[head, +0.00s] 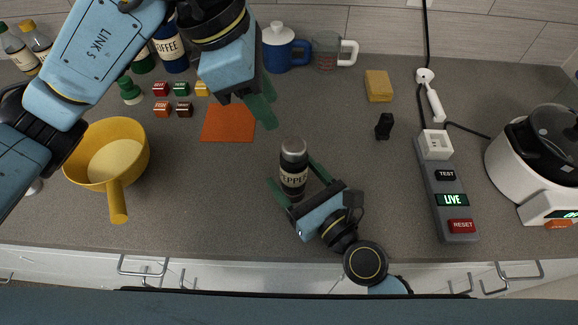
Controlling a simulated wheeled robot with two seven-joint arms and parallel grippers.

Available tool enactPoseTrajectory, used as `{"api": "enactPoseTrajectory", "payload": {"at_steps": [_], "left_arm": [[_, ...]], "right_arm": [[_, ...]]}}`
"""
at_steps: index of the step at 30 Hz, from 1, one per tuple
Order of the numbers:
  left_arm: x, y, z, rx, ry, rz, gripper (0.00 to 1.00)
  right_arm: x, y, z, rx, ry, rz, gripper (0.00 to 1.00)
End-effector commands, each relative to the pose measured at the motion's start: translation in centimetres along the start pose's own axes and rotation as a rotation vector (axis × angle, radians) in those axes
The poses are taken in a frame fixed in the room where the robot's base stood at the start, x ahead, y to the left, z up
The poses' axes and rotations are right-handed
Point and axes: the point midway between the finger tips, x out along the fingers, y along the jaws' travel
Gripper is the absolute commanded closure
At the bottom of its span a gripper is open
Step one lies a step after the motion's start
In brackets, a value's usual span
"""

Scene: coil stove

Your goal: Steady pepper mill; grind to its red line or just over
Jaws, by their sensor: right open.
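The pepper mill (293,178) stands on the grey counter, dark-bodied with a grey metallic top and pale lettering. No red line can be made out on it. My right gripper (290,171) reaches in from the lower right, with its green fingers open on either side of the mill's body. Whether either finger touches the mill is unclear. My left gripper (273,113) hangs above the counter, up and left of the mill top, with its fingers apart and nothing seen between them.
An orange mat (226,126) and several small labelled blocks (182,109) lie left. A yellow pan (118,196) is further left. A blue mug (281,55), glass cup (327,50) and sponge (378,86) stand behind. Right are a small black object (384,125), button panel (450,207) and cooker (530,170).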

Motion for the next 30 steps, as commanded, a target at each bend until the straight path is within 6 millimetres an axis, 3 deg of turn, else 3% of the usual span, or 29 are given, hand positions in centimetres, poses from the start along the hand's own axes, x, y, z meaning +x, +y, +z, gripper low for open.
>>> {"api": "enactPoseTrajectory", "payload": {"at_steps": [6,17,29,30], "left_arm": [[0.0,0.0,0.0,0.000,0.000,0.000,0.64],[0.0,0.0,0.0,0.000,0.000,0.000,0.64],[0.0,0.0,0.0,0.000,0.000,0.000,0.64],[0.0,0.0,0.0,0.000,0.000,0.000,0.64]], "right_arm": [[2.2,-0.1,0.0,0.000,0.000,-0.001,0.30],[2.5,0.0,0.0,-0.001,0.000,-0.001,0.31],[2.5,0.0,0.0,0.000,0.000,-0.001,0.83],[2.5,0.0,0.0,0.000,0.000,-0.001,0.61]]}}
